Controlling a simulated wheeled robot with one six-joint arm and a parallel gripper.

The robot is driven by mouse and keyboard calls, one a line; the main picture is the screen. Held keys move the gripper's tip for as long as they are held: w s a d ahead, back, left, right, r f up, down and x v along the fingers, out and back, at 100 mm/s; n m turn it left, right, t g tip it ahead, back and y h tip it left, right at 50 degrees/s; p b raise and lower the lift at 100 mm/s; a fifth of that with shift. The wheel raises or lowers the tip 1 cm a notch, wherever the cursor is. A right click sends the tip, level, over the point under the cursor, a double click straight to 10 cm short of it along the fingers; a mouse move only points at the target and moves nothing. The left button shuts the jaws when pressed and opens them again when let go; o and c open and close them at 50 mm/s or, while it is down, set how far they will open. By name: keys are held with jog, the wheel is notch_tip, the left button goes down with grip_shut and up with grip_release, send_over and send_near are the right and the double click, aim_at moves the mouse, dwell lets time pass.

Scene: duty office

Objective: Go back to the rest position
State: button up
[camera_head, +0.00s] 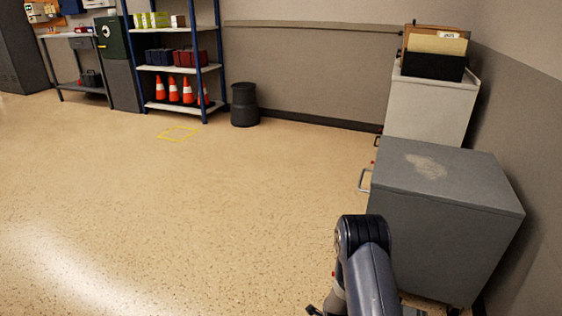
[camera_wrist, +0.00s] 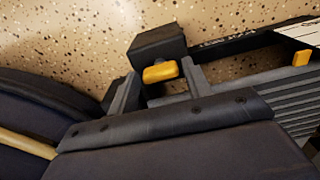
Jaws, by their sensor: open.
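My arm (camera_head: 367,262) shows at the bottom of the head view, bent downward in front of the grey cabinet. My gripper (camera_wrist: 160,76) is in the wrist view, with its two grey fingers apart. A small yellow piece and a dark block show between and beyond the fingers. I cannot tell what they belong to, and nothing looks clamped. In the head view the gripper is mostly cut off by the bottom edge.
A grey cabinet (camera_head: 450,185) stands close on the right, with a white cabinet (camera_head: 428,112) behind it. A shelf (camera_head: 178,69) with orange cones, a black bin (camera_head: 244,105) and a yellow floor marking (camera_head: 178,133) are farther back. The speckled floor (camera_head: 170,220) is clear at left and centre.

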notch_tip(320, 180, up, 11)
jog(key=p, duration=0.4)
notch_tip(320, 180, down, 12)
jog(key=b, duration=0.5)
jog(key=shift+r, duration=0.2)
jog(key=n+p, duration=0.1)
jog(key=n, duration=0.3)
jog(key=shift+r, duration=0.1)
jog(key=n+p, duration=0.2)
jog(key=n, duration=0.3)
jog(key=n+p, duration=0.2)
jog(key=n, duration=0.2)
jog(key=shift+n, duration=0.3)
jog(key=n+p, duration=0.2)
jog(key=n, duration=0.2)
jog(key=shift+r+n+p, duration=0.2)
jog(key=shift+n+p, duration=0.1)
jog(key=shift+p, duration=0.2)
jog(key=shift+r+p, duration=0.45)
jog(key=shift+r, duration=1.25)
